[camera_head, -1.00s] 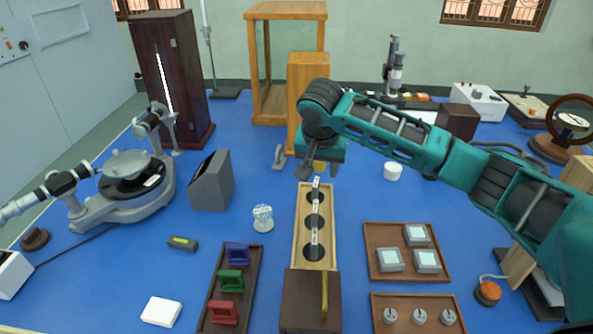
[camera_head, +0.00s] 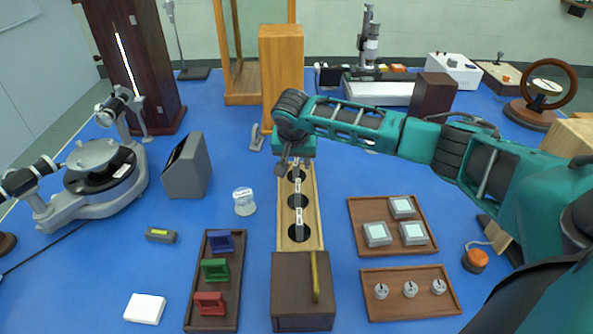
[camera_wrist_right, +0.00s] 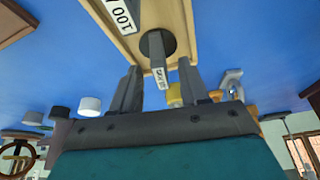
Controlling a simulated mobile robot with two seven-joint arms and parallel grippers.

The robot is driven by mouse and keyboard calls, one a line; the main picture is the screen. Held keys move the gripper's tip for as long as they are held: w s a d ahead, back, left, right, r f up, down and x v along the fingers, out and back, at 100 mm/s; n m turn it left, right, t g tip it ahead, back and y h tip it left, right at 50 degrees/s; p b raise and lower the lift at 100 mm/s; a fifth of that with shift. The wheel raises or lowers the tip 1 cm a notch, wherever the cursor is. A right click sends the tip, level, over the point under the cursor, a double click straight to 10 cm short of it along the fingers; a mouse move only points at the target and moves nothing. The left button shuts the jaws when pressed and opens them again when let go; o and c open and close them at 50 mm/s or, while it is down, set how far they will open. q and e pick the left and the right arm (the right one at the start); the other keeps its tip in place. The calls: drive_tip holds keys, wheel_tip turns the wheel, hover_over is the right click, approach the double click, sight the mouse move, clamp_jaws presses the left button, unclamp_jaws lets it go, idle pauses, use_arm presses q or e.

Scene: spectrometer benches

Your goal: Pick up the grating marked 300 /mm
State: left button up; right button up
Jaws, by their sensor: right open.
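The long wooden grating box (camera_head: 284,234) stands in the middle of the bench, with round dark openings in a row and small white labels standing up from them. My right gripper (camera_head: 289,165) is over the far end of this box, pointing down. In the right wrist view my right gripper (camera_wrist_right: 160,78) is open, with a grey labelled grating (camera_wrist_right: 154,46) upright between its fingers, not visibly gripped. Its label is too small and tilted to read surely. My left gripper is out of view.
A brown box (camera_head: 292,278) adjoins the near end of the grating box. A tray with coloured holders (camera_head: 220,268) lies to the left, two trays of parts (camera_head: 425,240) to the right. A wooden block (camera_head: 281,70) stands close behind the gripper.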

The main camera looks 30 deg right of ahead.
drive_tip(key=x, duration=0.2)
drive_tip(key=shift+w+d+f, duration=0.1)
drive_tip(key=shift+f, duration=0.25)
drive_tip(key=shift+c, duration=0.4)
clamp_jaws()
